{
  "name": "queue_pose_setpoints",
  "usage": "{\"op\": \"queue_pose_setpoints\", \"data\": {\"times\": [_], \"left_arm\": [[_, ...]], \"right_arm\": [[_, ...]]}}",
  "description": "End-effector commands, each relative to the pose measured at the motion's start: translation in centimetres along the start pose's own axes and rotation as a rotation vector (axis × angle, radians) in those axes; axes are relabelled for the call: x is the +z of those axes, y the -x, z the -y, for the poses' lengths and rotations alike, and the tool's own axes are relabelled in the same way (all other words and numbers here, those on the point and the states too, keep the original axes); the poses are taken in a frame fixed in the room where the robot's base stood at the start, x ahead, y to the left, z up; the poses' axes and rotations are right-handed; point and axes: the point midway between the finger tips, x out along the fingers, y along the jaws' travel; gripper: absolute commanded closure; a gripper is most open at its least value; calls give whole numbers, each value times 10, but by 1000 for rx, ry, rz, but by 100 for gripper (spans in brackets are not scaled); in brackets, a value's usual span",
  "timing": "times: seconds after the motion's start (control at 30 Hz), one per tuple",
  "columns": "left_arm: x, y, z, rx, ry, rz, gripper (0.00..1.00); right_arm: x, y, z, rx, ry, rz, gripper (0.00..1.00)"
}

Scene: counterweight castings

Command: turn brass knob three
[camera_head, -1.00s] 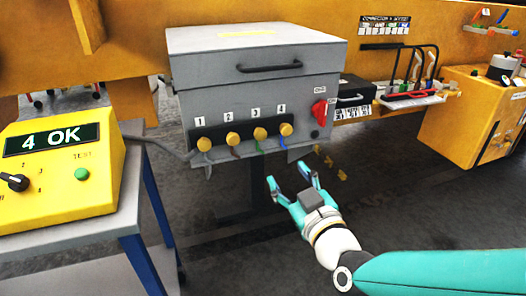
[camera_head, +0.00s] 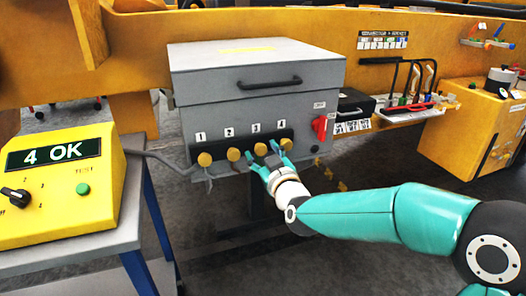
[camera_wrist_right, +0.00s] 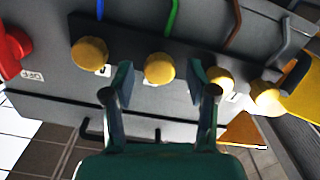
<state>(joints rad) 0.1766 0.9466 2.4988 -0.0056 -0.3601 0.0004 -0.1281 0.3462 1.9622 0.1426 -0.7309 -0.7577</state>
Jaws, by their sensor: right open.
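Brass knob three (camera_head: 260,149) is the third of a row of round brass knobs on the black strip of the grey box (camera_head: 235,106). My right gripper (camera_head: 262,157) is at the strip, open, with a fingertip on either side of knob three. In the right wrist view the row runs reversed, and knob three (camera_wrist_right: 159,68) shows between the two open fingers (camera_wrist_right: 160,84). I cannot tell whether either finger touches it. Knob four (camera_wrist_right: 88,53) and knob two (camera_wrist_right: 219,80) lie just outside the fingers. My left gripper is not in view.
A red switch (camera_head: 319,127) sits right of the knobs. Coloured wires run by the knobs. A yellow tester (camera_head: 62,178) reading "4 OK" stands on a table at left. A tool shelf (camera_head: 412,113) and a yellow cabinet (camera_head: 474,128) are at right.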

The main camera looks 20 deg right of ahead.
Motion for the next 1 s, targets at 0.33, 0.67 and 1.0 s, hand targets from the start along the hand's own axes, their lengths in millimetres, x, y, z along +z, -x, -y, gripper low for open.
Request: {"op": "queue_pose_setpoints", "data": {"times": [0.33,0.67,1.0], "left_arm": [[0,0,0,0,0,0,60],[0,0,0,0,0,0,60],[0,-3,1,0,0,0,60]], "right_arm": [[0,-6,0,0,0,0,43],[0,-6,0,0,0,0,91],[1,-6,0,0,-20,0,100]]}}
